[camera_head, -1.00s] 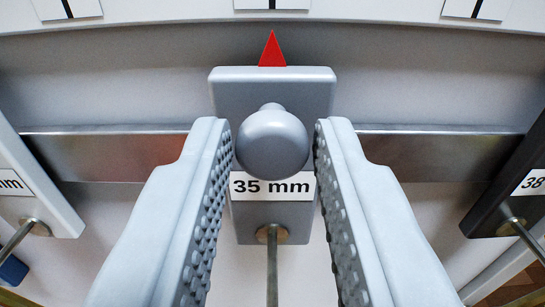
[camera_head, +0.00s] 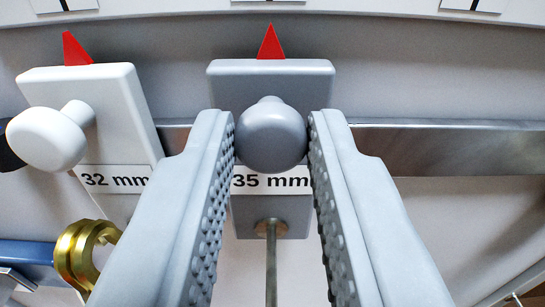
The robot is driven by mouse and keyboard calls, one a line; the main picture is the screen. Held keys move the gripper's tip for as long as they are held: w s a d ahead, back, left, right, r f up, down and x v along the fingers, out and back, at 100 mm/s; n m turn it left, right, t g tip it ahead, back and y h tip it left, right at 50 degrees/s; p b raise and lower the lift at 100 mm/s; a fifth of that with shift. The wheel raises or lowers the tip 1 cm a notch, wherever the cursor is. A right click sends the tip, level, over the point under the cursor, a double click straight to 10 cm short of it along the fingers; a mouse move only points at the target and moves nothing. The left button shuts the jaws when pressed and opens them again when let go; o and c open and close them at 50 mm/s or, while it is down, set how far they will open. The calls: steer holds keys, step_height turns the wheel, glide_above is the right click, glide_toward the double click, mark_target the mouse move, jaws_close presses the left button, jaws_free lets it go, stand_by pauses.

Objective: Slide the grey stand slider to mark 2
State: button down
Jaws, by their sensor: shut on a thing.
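The grey slider (camera_head: 270,92) hangs on the metal rail in the middle of the view, with a round grey knob (camera_head: 271,136), a "35 mm" label and a red pointer (camera_head: 271,42) on top. My gripper (camera_head: 272,140) has its two studded fingers on either side of the knob and is shut on it.
A white slider (camera_head: 95,95) with a "32 mm" label and a white knob (camera_head: 52,136) stands close on the left, with a gap between. The rail (camera_head: 430,148) is clear to the right. A brass ring-shaped part (camera_head: 85,255) and a blue bar (camera_head: 25,252) are at lower left.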

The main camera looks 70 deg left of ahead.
steer(key=c, duration=1.2)
jaws_free()
steer(key=shift+c, duration=0.2)
steer(key=shift+d, duration=0.1)
steer(key=v, duration=1.7)
steer(key=shift+s, duration=0.1)
